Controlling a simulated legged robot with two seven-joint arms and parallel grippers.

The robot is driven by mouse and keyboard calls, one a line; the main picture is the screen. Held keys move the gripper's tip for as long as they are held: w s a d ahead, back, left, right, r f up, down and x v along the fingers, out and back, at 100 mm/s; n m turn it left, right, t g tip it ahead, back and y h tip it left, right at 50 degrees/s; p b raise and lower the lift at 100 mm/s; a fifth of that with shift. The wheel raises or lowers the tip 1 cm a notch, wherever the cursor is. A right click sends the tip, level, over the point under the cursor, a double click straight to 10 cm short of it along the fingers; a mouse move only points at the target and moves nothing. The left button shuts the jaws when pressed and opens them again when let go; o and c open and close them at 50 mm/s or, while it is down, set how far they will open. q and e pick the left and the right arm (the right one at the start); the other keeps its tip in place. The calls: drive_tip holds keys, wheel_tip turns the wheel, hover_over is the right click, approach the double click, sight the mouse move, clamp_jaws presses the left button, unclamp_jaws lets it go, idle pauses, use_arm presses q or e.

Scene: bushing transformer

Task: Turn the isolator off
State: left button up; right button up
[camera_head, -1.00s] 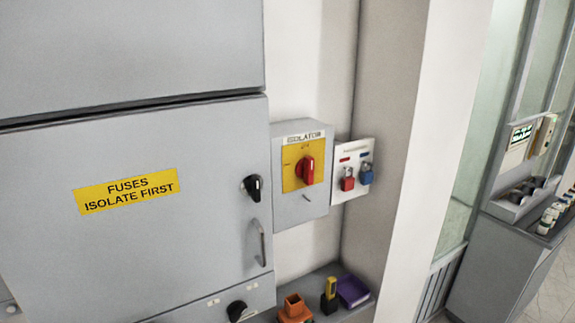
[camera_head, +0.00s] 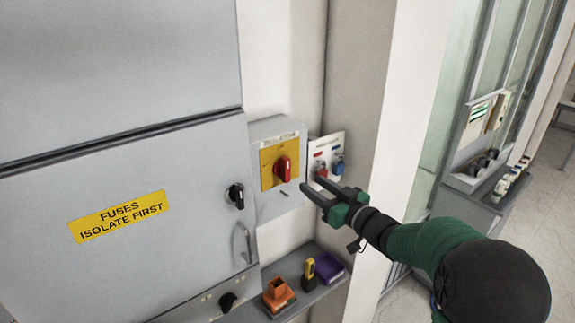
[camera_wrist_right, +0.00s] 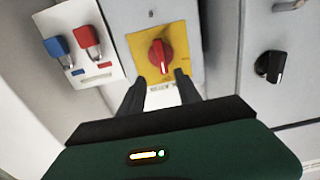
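The isolator (camera_head: 259,205) is a grey box on the wall with a yellow plate (camera_head: 267,170) and a red rotary handle (camera_head: 284,168). The handle (camera_wrist_right: 161,56) also shows in the right wrist view, which sees the box upside down. My right gripper (camera_head: 312,188) is open and empty, just to the right of and below the handle in the head view. In the wrist view its two dark fingers (camera_wrist_right: 157,82) point at the yellow plate, with the handle between and beyond their tips. I see no contact. My left gripper is not in view.
A board with a red padlock (camera_head: 321,169) and a blue padlock (camera_head: 338,165) hangs right of the isolator. The cabinet (camera_head: 120,260) with a black knob (camera_head: 236,195) stands left. A shelf below holds an orange holder (camera_head: 277,295), a yellow-black tool (camera_head: 310,272) and a purple tray (camera_head: 329,268).

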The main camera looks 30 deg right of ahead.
sight(288, 168)
drive_tip(key=w+p, duration=0.1)
drive_tip(key=w, duration=0.2)
drive_tip(key=w+a+p, duration=0.1)
drive_tip(key=w, duration=0.2)
drive_tip(key=w+p, duration=0.1)
drive_tip(key=w, duration=0.2)
drive_tip(key=shift+w+a+r, duration=0.15)
drive_tip(key=shift+w+a, duration=0.05)
drive_tip(key=shift+w, duration=0.45)
drive_tip(key=shift+d, duration=0.1)
drive_tip(key=shift+d, duration=0.15)
drive_tip(key=c, duration=0.4)
drive_tip(key=shift+s, duration=0.1)
drive_tip(key=shift+c, duration=1.4)
drive_tip(key=shift+a, duration=0.2)
clamp_jaws()
